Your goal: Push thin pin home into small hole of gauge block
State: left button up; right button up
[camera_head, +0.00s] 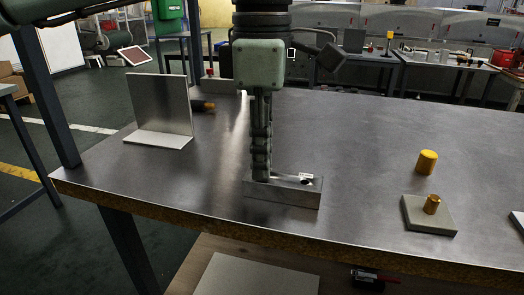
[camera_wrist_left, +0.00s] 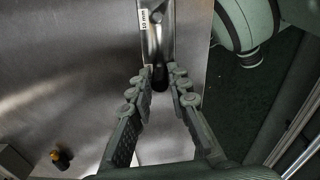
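The gauge block (camera_head: 297,197) is a low grey metal bar on the bench, with a white label and a dark spot, perhaps a hole, near its right end. In the left wrist view the block (camera_wrist_left: 166,30) shows its "10 mm" label. My left gripper (camera_head: 261,177) points down at the block's left end. In the left wrist view its fingertips (camera_wrist_left: 161,72) stand a little apart, with a dark rounded thing between them. I cannot tell whether this is the thin pin or whether the fingers grip it. My right gripper is out of view.
An upright metal plate on a foot (camera_head: 160,105) stands at the left. A yellow cylinder (camera_head: 427,162) and a small plate (camera_head: 418,216) bearing a brass-coloured cylinder (camera_head: 432,204) are at the right. A dark-handled tool (camera_head: 202,106) lies behind. The bench between block and cylinders is clear.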

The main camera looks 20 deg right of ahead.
pick_arm(q)
jog(key=o, duration=0.3)
jog(key=shift+o, duration=0.2)
jog(key=shift+r, duration=0.1)
notch_tip(320, 180, up, 12)
dwell(0.6)
